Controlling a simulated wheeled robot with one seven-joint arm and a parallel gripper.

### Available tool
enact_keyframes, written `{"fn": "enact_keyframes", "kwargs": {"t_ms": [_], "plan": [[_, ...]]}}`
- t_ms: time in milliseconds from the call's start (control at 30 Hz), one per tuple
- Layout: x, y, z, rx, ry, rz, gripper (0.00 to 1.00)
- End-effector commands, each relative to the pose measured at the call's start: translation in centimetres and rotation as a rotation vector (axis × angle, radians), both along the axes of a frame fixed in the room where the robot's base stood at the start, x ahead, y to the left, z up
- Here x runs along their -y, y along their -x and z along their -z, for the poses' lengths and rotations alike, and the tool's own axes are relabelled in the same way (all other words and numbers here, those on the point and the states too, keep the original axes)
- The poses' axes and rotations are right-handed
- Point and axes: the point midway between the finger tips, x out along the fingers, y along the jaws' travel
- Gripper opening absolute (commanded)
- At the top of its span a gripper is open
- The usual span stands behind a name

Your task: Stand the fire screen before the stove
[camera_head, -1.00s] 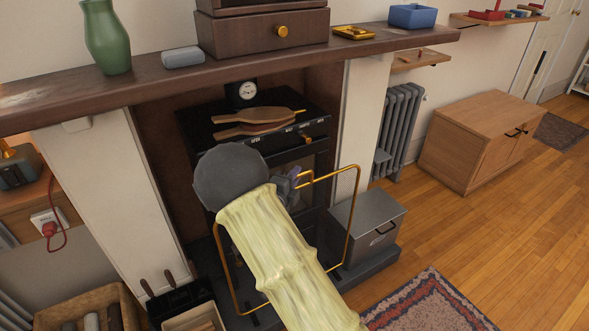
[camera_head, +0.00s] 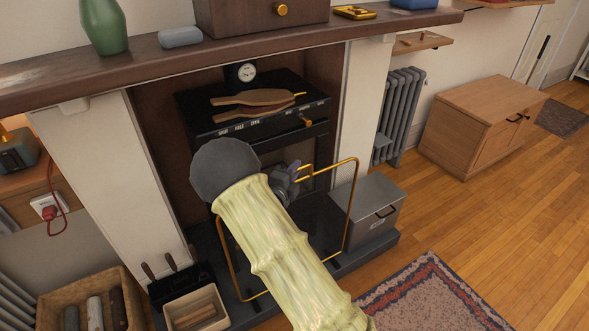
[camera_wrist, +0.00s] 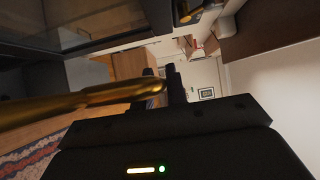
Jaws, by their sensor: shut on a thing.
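The fire screen (camera_head: 351,215) is a clear panel in a thin brass frame with a raised brass handle on top. It is upright in front of the black stove (camera_head: 222,122), over the dark hearth (camera_head: 382,247). My arm hides much of its middle. I cannot tell whether its foot touches the hearth. My gripper (camera_head: 292,178) is shut on the handle at the top. In the wrist view, the brass bar (camera_wrist: 90,98) runs in from the left to my gripper's fingers (camera_wrist: 174,84).
A grey metal box (camera_head: 377,205) stands on the hearth, close to the screen's right side. At left are a log basket (camera_head: 50,305) and a cream box of sticks (camera_head: 195,308). Bellows (camera_head: 255,103) lie on the stove. The wood floor (camera_head: 450,225) at right is clear.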

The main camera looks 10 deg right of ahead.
Motion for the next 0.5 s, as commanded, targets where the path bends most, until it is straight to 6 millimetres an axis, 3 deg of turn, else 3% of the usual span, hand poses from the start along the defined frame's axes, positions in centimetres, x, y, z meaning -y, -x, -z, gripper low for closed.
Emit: {"fn": "enact_keyframes", "kwargs": {"t_ms": [167, 200, 300, 500], "plan": [[0.05, -0.09, -0.09, 0.009, 0.002, 0.001, 0.0], [-0.01, 0.01, 0.23, -0.001, -0.001, 0.0, 0.2], [-0.01, 0.01, 0.21, -0.001, 0.0, 0.0, 0.36], [-0.01, 0.01, 0.21, -0.001, 0.0, 0.0, 0.36]]}}
